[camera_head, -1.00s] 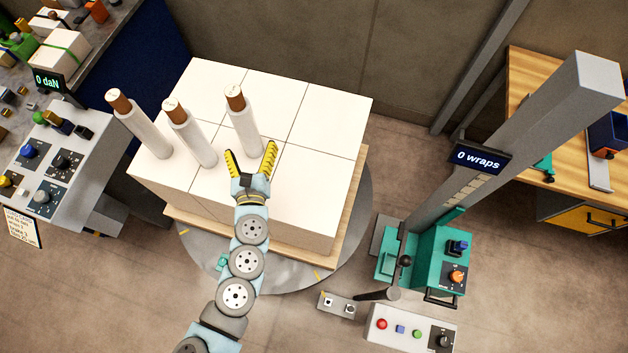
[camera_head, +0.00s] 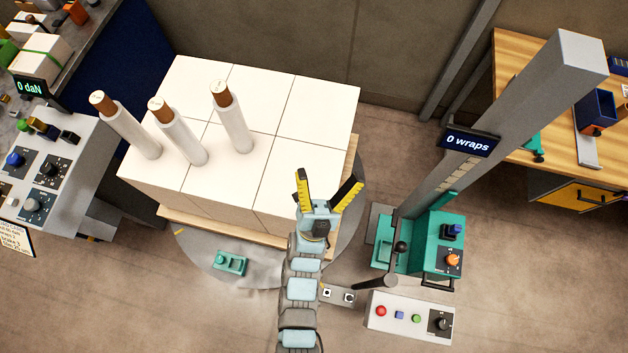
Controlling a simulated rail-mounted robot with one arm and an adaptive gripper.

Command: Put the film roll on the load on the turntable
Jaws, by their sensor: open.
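Three film rolls, white with brown cores, stand upright on top of the load: a left one (camera_head: 130,132), a middle one (camera_head: 181,138) and a right one (camera_head: 233,124). The load (camera_head: 318,110) is a block of white ream stacks on a wooden pallet (camera_head: 224,229). The pallet rests on the round grey turntable (camera_head: 200,256). My gripper (camera_head: 331,180) is open and empty, with yellow-black fingers spread, over the load's front right corner. It is to the right of the rolls and apart from them.
A grey mast with a "0 wraps" display (camera_head: 470,142) and teal carriage (camera_head: 446,243) stands at right. A button box (camera_head: 410,318) is in front of it. A control panel (camera_head: 48,165) is at left. A wooden bench (camera_head: 535,65) is at back right.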

